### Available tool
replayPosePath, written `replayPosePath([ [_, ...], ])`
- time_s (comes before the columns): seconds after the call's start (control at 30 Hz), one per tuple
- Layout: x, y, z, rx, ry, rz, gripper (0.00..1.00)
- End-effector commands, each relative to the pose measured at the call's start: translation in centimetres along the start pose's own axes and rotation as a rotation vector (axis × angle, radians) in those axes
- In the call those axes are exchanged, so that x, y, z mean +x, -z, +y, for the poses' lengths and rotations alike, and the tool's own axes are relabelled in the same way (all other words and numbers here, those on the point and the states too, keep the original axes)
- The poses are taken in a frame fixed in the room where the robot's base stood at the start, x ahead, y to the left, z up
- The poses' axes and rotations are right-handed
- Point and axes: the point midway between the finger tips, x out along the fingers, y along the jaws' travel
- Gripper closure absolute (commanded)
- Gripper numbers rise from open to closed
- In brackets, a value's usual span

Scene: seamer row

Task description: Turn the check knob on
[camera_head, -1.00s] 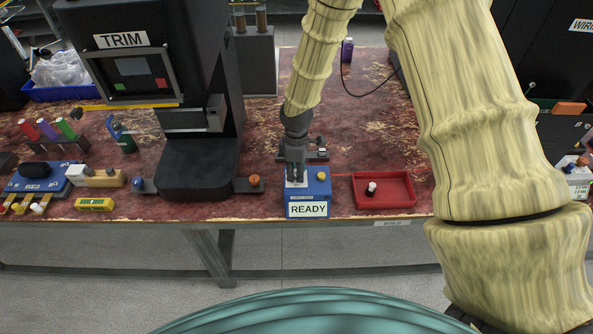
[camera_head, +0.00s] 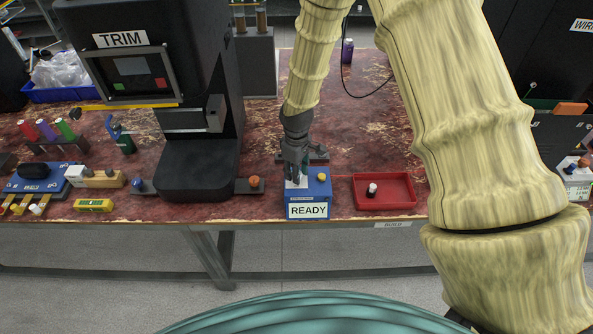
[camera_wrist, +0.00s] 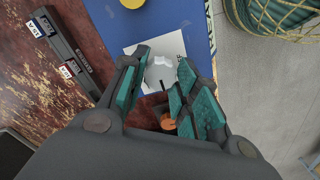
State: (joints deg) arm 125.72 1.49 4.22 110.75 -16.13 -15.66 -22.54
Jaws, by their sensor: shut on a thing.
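The blue box (camera_head: 318,195) labelled READY stands at the table's front edge in the head view. In the wrist view, its blue top (camera_wrist: 185,22) carries a white plate (camera_wrist: 183,45) with a pale knob (camera_wrist: 160,73) that has a dark pointer mark. My gripper (camera_head: 296,181) points down over the left part of the box top. In the wrist view, my gripper's fingers (camera_wrist: 163,66) stand on both sides of the pale knob and are shut on it. In the head view my gripper hides the knob.
A yellow button (camera_wrist: 132,3) sits on the same box. An orange knob (camera_head: 254,181) on a dark base is to the left, beside the black TRIM machine (camera_head: 200,165). A red tray (camera_head: 398,204) holding a small white-topped piece is to the right. A dark bar (camera_wrist: 68,55) lies behind the box.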

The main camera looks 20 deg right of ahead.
Motion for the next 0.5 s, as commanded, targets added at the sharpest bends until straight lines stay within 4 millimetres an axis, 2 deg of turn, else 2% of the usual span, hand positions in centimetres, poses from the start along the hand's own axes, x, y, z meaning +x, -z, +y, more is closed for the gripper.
replayPosePath([
  [0.23,-0.06,0.03,0.10,0.002,-0.001,0.001,0.93],
  [0.27,-0.06,0.03,0.09,0.002,-0.001,0.001,0.66],
  [0.33,-0.06,0.03,0.09,0.002,-0.001,0.001,0.53],
  [0.37,-0.06,0.03,0.10,0.002,-0.001,0.001,0.50],
  [0.5,-0.22,0.04,0.10,0.002,-0.001,0.001,0.50],
])
